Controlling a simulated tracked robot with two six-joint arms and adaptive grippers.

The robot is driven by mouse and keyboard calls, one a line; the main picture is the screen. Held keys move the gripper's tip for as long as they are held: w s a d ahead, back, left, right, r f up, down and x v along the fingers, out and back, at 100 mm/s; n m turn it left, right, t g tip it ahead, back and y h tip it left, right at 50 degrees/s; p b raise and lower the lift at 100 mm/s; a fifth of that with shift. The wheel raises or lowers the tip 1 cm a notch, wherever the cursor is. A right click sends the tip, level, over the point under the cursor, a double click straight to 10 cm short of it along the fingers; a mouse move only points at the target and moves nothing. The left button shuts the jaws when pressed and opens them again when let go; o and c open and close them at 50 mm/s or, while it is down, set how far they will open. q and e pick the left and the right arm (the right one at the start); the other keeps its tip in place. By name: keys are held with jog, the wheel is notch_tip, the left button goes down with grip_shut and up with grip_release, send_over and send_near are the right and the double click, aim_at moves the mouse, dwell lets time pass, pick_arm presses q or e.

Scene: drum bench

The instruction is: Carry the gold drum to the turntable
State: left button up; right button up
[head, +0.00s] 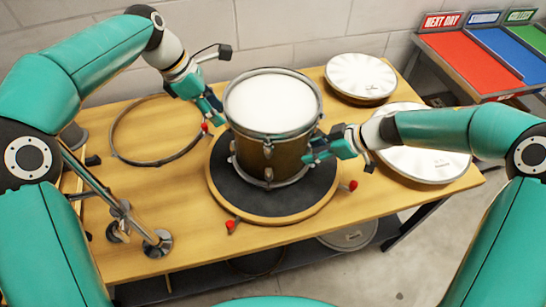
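The gold drum (254,153) has a brownish-gold shell, metal hoops and a white head. It stands upright over the turntable (219,178), a round dark disc with a wooden rim and red knobs. I cannot tell whether its base rests on the disc or hangs just above it. My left gripper (214,110) is at the drum's upper left side. My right gripper (308,156) is at its right side, a little lower. Both are close to the shell; contact and finger opening are unclear.
A bare hoop (117,147) lies left on the wooden bench (190,235). White drumheads lie at the back right (361,76) and right (425,163). Metal stand hardware (122,215) is at the front left. Coloured sorting trays (470,62) stand beyond the bench at the right.

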jog(key=shift+d, duration=0.2)
pick_arm(q)
jog(key=shift+v, duration=1.1)
pick_arm(e)
jog(key=v, duration=0.7)
jog(key=shift+s+d+r, duration=0.15)
jog(key=shift+d+r, duration=0.1)
pick_arm(q)
jog(key=shift+s, duration=0.1)
jog(key=shift+r, duration=0.15)
pick_arm(e)
jog(key=shift+r, duration=0.1)
